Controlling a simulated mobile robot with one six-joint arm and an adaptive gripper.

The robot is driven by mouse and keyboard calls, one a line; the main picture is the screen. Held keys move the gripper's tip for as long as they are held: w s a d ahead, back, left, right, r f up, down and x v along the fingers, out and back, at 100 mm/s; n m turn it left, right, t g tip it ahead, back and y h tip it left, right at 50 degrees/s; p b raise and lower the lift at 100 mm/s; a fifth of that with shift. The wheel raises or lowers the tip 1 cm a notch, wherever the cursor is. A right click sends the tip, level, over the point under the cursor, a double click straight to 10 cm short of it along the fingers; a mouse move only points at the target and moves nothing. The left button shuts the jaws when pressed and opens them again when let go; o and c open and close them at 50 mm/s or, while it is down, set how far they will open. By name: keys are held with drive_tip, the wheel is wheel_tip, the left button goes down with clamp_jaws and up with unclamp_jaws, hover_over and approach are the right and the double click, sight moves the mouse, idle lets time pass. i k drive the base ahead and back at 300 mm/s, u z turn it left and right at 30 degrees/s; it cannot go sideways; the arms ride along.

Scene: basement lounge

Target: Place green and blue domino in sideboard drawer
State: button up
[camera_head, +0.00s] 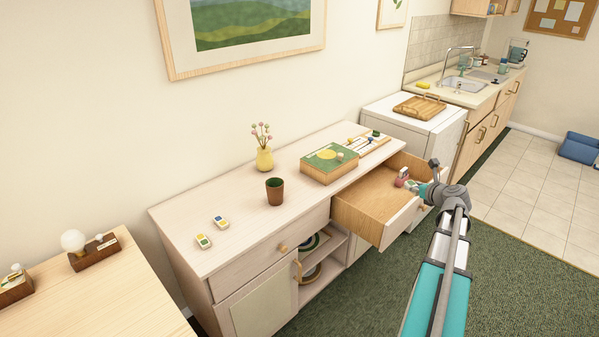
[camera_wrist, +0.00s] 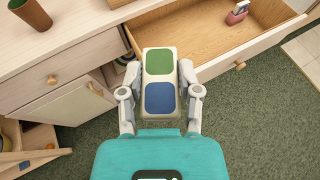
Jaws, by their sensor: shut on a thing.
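My gripper (camera_wrist: 159,88) is shut on the green and blue domino (camera_wrist: 158,62), a white tile with one green and one blue square. In the wrist view the domino overlaps the front left corner of the open sideboard drawer (camera_wrist: 222,42); its height above the rim is unclear. In the head view my gripper (camera_head: 424,188) appears beside the right part of the drawer (camera_head: 384,236), which is pulled out of the sideboard (camera_head: 245,232). A small red and white thing (camera_wrist: 237,13) lies inside the drawer.
Two other dominoes (camera_head: 220,222) (camera_head: 203,241) lie on the sideboard top. A brown cup (camera_head: 275,191), yellow vase (camera_head: 264,159) and green-topped box (camera_head: 329,163) stand there too. Most of the drawer floor is clear. A cabinet door (camera_head: 262,301) is below.

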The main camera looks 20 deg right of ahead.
sight(381, 207)
drive_tip(key=z, duration=0.05)
drive_tip(key=i, duration=1)
drive_tip(key=u, duration=0.05)
